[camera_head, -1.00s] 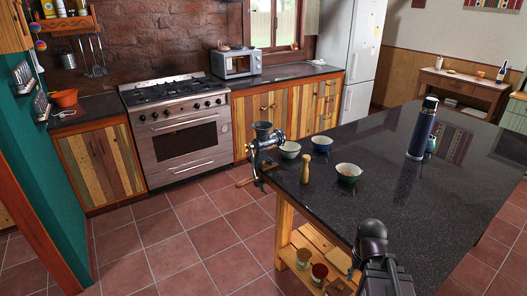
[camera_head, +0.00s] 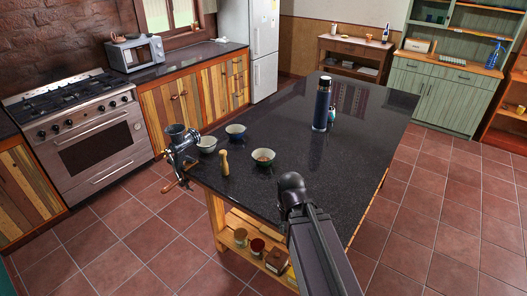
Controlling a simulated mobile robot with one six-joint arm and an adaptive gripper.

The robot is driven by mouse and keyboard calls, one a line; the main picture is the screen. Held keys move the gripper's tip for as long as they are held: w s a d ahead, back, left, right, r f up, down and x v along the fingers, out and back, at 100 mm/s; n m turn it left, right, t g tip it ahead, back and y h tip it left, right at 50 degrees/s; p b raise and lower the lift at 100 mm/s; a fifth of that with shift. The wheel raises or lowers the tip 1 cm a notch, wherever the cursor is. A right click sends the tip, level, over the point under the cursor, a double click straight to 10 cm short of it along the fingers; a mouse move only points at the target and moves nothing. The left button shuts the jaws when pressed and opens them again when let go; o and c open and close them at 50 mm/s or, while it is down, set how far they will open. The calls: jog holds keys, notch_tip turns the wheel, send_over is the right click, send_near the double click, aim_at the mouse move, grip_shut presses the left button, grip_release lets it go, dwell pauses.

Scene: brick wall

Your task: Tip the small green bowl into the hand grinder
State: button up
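The small green bowl (camera_head: 263,162) stands upright on the dark island counter and holds something brownish. The metal hand grinder (camera_head: 177,139) is fixed at the counter's left corner, with its hopper open upward and its crank hanging off the edge. A wooden pusher (camera_head: 224,163) stands between the grinder and the green bowl. My dark arm reaches up from the bottom of the picture, and its rounded joint is at the counter's near edge, in front of the green bowl. No gripper fingers show.
A pale bowl (camera_head: 207,146) and a blue bowl (camera_head: 236,133) stand behind the pusher. A tall dark flask (camera_head: 322,105) stands farther right, with a small bottle (camera_head: 331,117) beside it. The counter's right half is mostly bare. Jars (camera_head: 257,246) sit on the lower shelf.

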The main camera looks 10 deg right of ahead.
notch_tip(320, 180, up, 5)
jog(key=p, duration=0.3)
jog(key=shift+f, duration=0.2)
